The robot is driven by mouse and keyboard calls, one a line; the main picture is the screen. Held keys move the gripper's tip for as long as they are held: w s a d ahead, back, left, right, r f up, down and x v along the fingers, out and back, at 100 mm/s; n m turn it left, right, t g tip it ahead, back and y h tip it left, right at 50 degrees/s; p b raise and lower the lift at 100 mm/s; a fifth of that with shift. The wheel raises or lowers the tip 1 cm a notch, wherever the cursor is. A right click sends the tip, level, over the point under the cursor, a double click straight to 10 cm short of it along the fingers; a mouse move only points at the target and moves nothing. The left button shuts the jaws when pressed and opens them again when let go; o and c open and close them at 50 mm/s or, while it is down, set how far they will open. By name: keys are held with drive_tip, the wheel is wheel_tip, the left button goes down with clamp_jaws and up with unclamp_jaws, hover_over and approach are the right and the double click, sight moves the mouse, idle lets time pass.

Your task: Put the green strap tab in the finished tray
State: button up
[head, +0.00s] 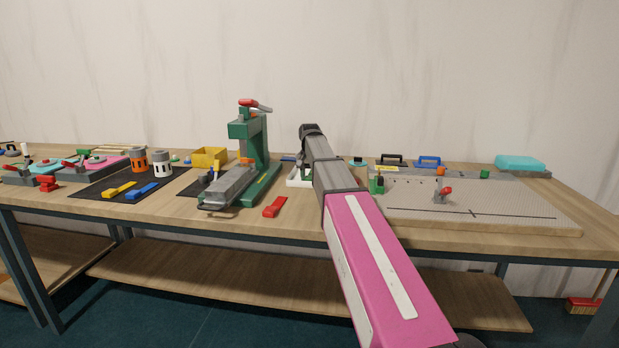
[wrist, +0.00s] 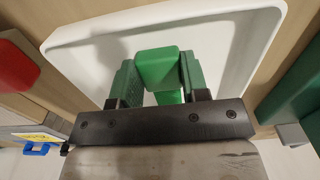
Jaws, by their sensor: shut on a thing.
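In the wrist view, the green strap tab (wrist: 158,68) is between the two dark green fingers of my gripper (wrist: 157,82), which is shut on it. A white tray (wrist: 262,22) with raised rounded walls lies beneath the tab and fills most of that view; I take it for the finished tray. The tab is over the tray's inside; I cannot tell whether it touches the floor of the tray. In the head view, only a corner of the white tray (head: 296,182) shows beside my arm, which hides my gripper and the tab.
A green press (head: 256,150) stands left of the tray on the workbench, with a red strap piece (head: 275,206) in front. A pegboard-like grey plate (head: 480,200) lies to the right. A yellow bin (head: 209,157) and black mat (head: 115,188) are further left.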

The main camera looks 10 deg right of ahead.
drive_tip(key=o, duration=1)
wheel_tip(320, 180, up, 12)
drive_tip(key=shift+s+r, duration=0.1)
